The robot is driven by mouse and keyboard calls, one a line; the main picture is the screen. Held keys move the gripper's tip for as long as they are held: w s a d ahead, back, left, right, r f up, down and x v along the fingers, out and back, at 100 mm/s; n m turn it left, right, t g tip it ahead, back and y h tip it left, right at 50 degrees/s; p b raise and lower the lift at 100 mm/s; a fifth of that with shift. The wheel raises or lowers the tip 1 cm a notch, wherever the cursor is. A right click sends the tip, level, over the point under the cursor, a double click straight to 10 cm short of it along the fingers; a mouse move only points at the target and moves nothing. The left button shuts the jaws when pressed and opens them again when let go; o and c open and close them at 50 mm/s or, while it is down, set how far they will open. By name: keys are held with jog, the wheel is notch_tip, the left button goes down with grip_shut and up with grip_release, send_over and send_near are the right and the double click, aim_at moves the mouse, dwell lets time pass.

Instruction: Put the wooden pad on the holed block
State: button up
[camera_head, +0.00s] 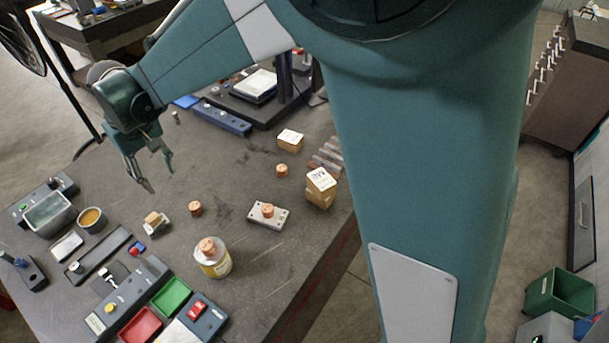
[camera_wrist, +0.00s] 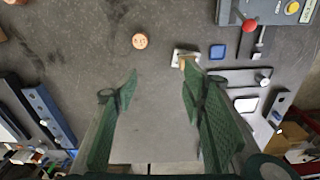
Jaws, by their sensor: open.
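My gripper (camera_head: 160,181) is open and empty above the left part of the table; its two green fingers (camera_wrist: 159,75) stand apart in the wrist view. The wrist view shows this wooden piece (camera_wrist: 188,63) and metal block (camera_wrist: 179,53) near the right fingertip. A light plate-like block with dark holes (camera_head: 281,216), probably the holed block, lies right of the middle with a round wooden plug (camera_head: 267,210) on it.
Loose round plugs (camera_head: 195,208) (camera_head: 281,171) stand on the table; another tops a yellow-labelled jar (camera_head: 215,266). Cartons (camera_head: 320,188) (camera_head: 290,140) stand to the right. Trays, a cup (camera_head: 92,219) and a control box (camera_head: 125,298) crowd the left front. The table between my gripper and the plate is mostly clear.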

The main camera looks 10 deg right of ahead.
jog(key=s+d+r+m+t, duration=0.1)
jog(key=d+r, duration=0.2)
jog(key=d, duration=0.6)
jog(key=s+d+r+m+t, duration=0.15)
jog(key=d+r, duration=0.25)
jog(key=d, duration=0.6)
jog(key=s+d+r+m, duration=0.1)
jog(key=d+r, duration=0.2)
jog(key=d, duration=0.6)
jog(key=s+d+f+m+t, duration=0.1)
jog(key=s+d+m+t, duration=0.1)
jog(key=s+d, duration=0.6)
jog(key=s+d+f+m+t, duration=0.1)
jog(key=s+d+m+t, duration=0.1)
jog(key=s+d, duration=0.6)
jog(key=d, duration=0.6)
jog(key=shift+d+h, duration=0.3)
jog(key=shift+d, duration=0.1)
jog(key=shift+s+f+m, duration=0.1)
jog(key=shift+f+m, duration=0.1)
jog(key=shift+m, duration=0.05)
notch_tip(320, 180, down, 10)
jog(key=b, duration=1)
jog(key=shift+r, duration=0.15)
